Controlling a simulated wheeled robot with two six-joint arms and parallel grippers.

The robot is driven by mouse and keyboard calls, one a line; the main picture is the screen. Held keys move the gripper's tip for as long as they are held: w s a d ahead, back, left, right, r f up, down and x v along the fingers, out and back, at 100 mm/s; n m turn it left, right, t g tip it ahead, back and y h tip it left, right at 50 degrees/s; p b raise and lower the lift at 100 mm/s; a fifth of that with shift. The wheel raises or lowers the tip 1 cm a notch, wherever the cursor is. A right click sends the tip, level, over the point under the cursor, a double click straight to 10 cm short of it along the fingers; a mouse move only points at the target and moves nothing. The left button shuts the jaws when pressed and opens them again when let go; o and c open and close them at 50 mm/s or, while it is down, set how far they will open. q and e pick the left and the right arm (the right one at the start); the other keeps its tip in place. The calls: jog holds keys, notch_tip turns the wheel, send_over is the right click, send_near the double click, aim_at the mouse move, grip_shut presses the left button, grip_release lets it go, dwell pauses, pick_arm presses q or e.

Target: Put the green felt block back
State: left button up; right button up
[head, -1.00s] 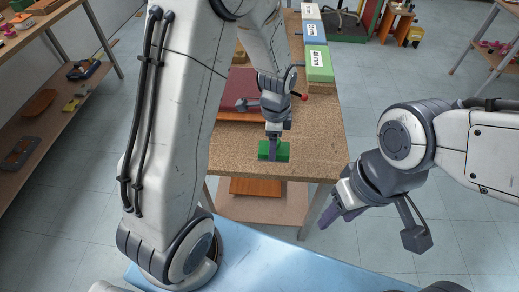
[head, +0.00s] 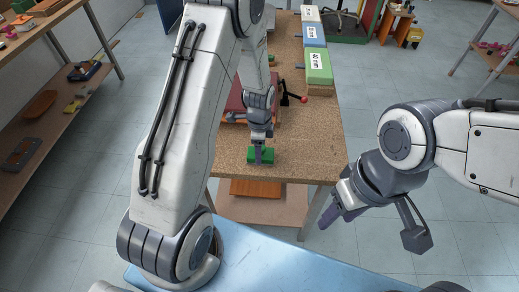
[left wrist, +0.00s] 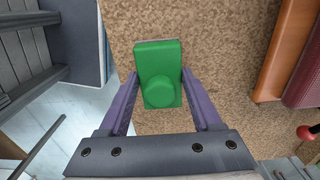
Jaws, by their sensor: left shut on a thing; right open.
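The green felt block (head: 268,158) is at the near end of the cork-topped table, close to its front edge. In the left wrist view the block (left wrist: 157,60) shows a round raised knob on its top. My left gripper (head: 259,157) is shut on the block, and its purple fingers (left wrist: 160,95) lie on either side of it. I cannot tell whether the block touches the tabletop or is held just above it. My right gripper (head: 328,218) is open and empty, off the table's near right corner.
A green box labelled 40 mm (head: 318,67), a blue box (head: 314,35) and a white box (head: 310,13) stand in a row along the table's right edge. A dark red padded piece (head: 236,98) and a red-knobbed lever (head: 303,99) lie behind the block. The cork tabletop (head: 315,140) is clear at right.

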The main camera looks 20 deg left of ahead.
pick_arm(q)
jog(key=shift+f, duration=0.15)
jog(key=o, duration=1.3)
notch_tip(320, 180, up, 12)
jog(key=shift+f+b, duration=0.1)
jog(key=shift+b, duration=0.2)
jog(key=s+d+r+n, duration=0.3)
jog(key=s+d+r, duration=0.4)
jog(key=s+d, duration=0.25)
jog(key=s+d+n, duration=0.1)
jog(key=s, duration=0.3)
jog(key=s+d+r+n, duration=0.1)
jog(key=s+d+n, duration=0.1)
jog(key=s, duration=0.3)
jog(key=s+d+r+n+h, duration=0.1)
jog(key=s+d, duration=0.1)
jog(key=s, duration=0.3)
jog(key=shift+s+r+n, duration=0.1)
jog(key=shift+r+n, duration=0.15)
jog(key=shift+n, duration=0.05)
